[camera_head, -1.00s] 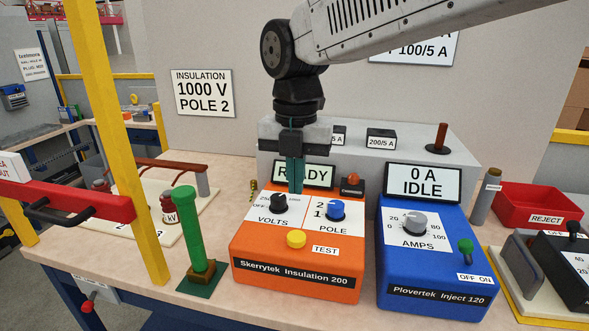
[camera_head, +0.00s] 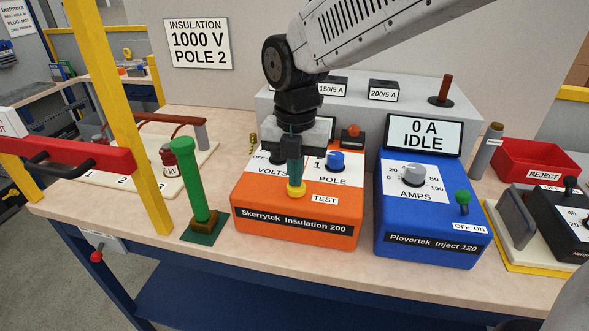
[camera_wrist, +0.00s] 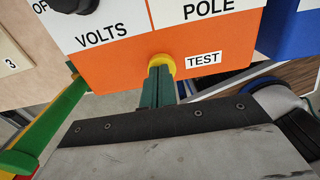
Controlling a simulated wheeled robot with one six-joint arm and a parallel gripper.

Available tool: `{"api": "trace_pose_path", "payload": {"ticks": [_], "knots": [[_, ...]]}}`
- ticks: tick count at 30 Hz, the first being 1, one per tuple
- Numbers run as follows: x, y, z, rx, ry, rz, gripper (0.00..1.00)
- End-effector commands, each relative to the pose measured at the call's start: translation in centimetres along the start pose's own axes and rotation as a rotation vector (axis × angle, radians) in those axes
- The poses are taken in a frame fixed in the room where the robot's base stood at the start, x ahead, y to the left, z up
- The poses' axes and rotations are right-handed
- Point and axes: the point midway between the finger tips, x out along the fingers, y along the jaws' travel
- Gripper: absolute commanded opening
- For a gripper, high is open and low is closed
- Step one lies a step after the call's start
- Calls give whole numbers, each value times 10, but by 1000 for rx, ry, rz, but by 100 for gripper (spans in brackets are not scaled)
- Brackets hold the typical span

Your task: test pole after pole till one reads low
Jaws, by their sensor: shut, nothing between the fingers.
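The orange Skerrytek Insulation 200 tester (camera_head: 290,222) stands on the bench. My gripper (camera_head: 296,184) is shut and empty, its fingertips at the yellow TEST button (camera_head: 297,190). In the wrist view the fingertips (camera_wrist: 160,68) overlap the yellow button (camera_wrist: 161,60); I cannot tell whether it is pressed. The blue POLE knob (camera_head: 335,160) is right of the gripper. The VOLTS knob and most of the tester's screen are hidden behind the gripper in the head view. A wall sign (camera_head: 198,43) reads INSULATION 1000 V POLE 2.
A blue Plovertek Inject 120 (camera_head: 430,210) to the right shows 0 A IDLE. A green post (camera_head: 193,180) stands left of the tester. A yellow upright (camera_head: 125,120) and red bar (camera_head: 85,160) are further left. A red REJECT bin (camera_head: 540,160) is at right.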

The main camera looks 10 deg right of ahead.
Motion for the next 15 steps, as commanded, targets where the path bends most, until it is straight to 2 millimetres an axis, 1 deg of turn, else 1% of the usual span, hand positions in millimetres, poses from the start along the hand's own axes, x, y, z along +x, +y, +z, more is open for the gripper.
{"api": "trace_pose_path", "payload": {"ticks": [6, 15], "knots": [[23, -1, -1, 0, 4, -4, 0], [26, -1, -2, -1, 7, -7, 0]]}}
